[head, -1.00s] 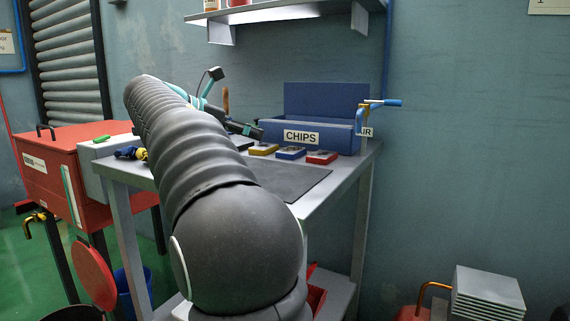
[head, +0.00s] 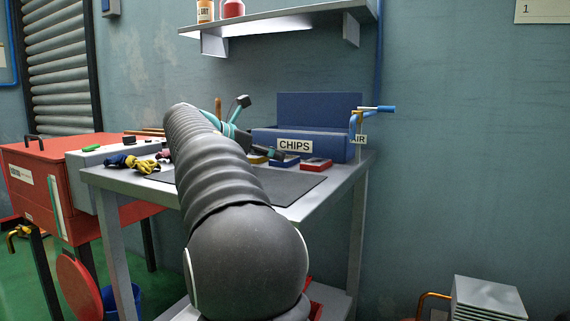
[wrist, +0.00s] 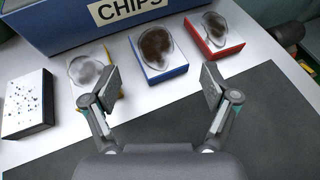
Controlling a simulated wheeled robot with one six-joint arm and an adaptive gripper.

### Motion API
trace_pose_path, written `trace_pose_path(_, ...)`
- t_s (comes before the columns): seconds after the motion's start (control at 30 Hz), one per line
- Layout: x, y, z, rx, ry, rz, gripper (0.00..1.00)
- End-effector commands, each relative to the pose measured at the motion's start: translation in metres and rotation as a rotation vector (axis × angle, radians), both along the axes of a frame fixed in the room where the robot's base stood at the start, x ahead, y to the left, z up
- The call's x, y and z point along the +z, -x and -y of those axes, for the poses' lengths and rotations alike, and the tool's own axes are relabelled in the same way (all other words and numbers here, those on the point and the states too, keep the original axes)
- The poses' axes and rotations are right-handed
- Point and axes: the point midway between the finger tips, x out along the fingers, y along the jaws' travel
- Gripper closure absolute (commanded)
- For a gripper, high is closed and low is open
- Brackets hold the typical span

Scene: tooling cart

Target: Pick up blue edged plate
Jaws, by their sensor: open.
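The blue edged plate (wrist: 160,68) lies on the table in front of the blue CHIPS box, with a dark round patch on its pale top. It also shows in the head view (head: 284,162). A yellow edged plate (wrist: 88,70) lies left of it and a red edged plate (wrist: 213,36) right of it. My gripper (wrist: 161,84) is open and empty, its fingers apart on either side of the blue edged plate's near edge in the wrist view. I cannot tell its height above the table. In the head view my arm partly hides the gripper and the yellow edged plate.
The blue CHIPS box (head: 305,146) stands behind the plates. A black-sided block with a speckled top (wrist: 27,103) lies at the left. A dark mat (wrist: 255,120) covers the near table. Yellow and blue gloves (head: 140,164) lie at the table's left; a shelf (head: 280,17) hangs above.

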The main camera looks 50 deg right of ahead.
Motion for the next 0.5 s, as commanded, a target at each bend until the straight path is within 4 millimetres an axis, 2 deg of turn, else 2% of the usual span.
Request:
trace_pose_path(0.3,-0.018,0.005,0.038,-0.003,0.0,-0.001,0.14)
trace_pose_path(0.5,-0.018,0.004,0.041,0.0,-0.001,-0.002,0.14)
